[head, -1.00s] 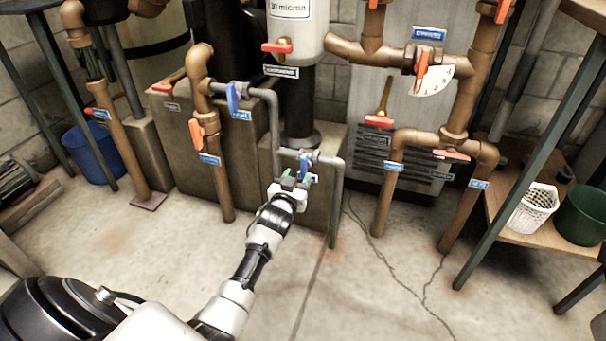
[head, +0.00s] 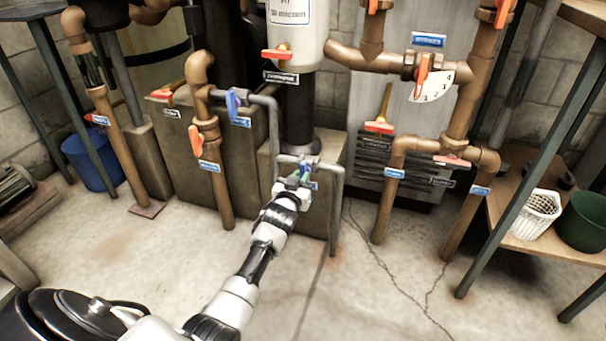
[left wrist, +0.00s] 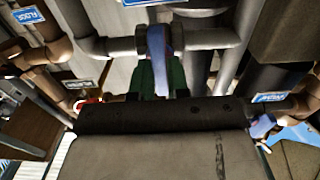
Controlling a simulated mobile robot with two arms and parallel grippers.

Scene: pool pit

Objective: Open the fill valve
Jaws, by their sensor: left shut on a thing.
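A small valve with a blue lever (head: 306,166) sits on the lower grey pipe, at the middle of the head view. My left gripper (head: 301,178) is at this valve, shut on the blue lever. In the left wrist view the blue lever (left wrist: 162,50) hangs between my green fingertips (left wrist: 160,78), below the grey pipe (left wrist: 215,38). The gripper hides part of the lever and the blue label (head: 313,185) beside it, whose text I cannot read. My right gripper is not in view.
Another blue-handled valve (head: 233,103) sits higher on the grey pipe to the left. Copper pipes with orange handles (head: 197,140) stand on both sides. A grey pipe leg (head: 335,215) runs down just right of my gripper. The floor (head: 370,290) in front is clear.

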